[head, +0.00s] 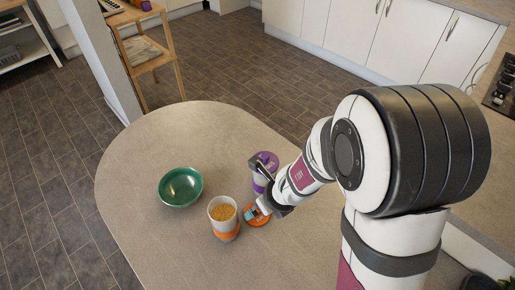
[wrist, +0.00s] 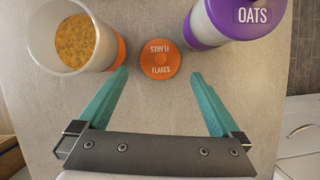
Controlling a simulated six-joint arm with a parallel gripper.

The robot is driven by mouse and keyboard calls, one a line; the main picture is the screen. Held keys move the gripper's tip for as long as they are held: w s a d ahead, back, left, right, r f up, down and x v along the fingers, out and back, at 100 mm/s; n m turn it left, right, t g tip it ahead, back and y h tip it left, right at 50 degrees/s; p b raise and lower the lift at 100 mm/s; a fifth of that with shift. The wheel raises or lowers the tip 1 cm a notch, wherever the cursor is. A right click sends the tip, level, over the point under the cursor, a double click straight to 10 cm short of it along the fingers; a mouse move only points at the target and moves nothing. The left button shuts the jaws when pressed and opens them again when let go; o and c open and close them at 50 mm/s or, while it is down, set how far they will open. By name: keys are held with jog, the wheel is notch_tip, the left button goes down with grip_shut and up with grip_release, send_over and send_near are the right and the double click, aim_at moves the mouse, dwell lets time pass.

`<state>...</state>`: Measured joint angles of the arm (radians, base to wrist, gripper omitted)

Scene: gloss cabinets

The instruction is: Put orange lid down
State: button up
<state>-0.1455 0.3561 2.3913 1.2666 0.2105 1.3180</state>
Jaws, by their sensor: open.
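The orange lid (wrist: 160,59), marked FLAKES, lies flat on the table between the two containers; in the head view the lid (head: 259,221) is partly covered by a finger. My gripper (wrist: 160,74) is open and empty, with its teal fingertips apart on either side of the lid's near edge. The lidless flakes container (wrist: 108,50), white with an orange band, stands upright left of the lid and shows golden flakes inside. In the head view this container (head: 224,231) stands just left of my gripper.
A purple-and-white OATS container (wrist: 215,25) with a purple lid stands right of the orange lid, close to my right finger. A green bowl (head: 181,187) sits on the table (head: 145,150) to the left. The table's left and far parts are clear.

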aim_at(259, 220)
jog(key=shift+x, duration=3.8)
jog(key=shift+d, duration=0.15)
jog(key=c, duration=1.1)
